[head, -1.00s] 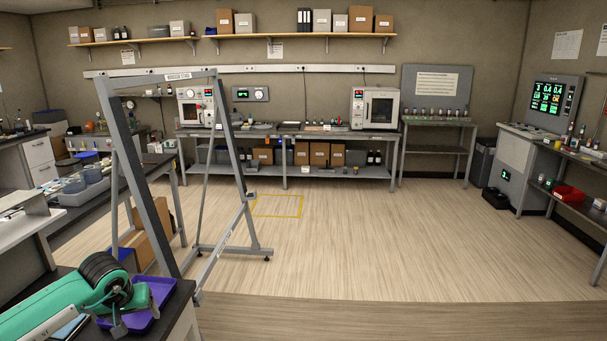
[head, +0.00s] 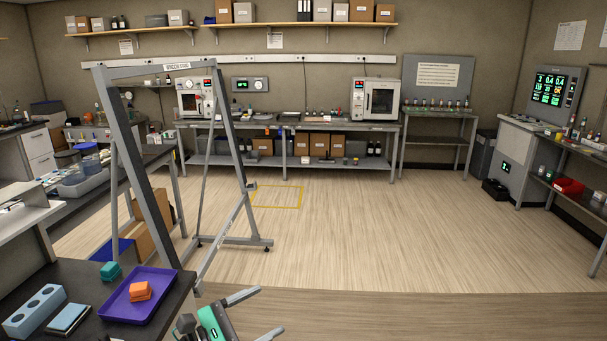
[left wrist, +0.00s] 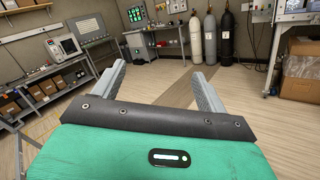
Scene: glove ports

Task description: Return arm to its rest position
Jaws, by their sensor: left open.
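My left gripper (head: 257,315) is at the bottom of the head view, right of the dark bench and over the wood floor. Its green body is partly cut off by the lower edge. In the left wrist view its two grey fingers (left wrist: 157,75) stand wide apart with nothing between them, pointing out over the open room. My right gripper shows in neither view.
The floor (head: 370,230) to the right is clear.

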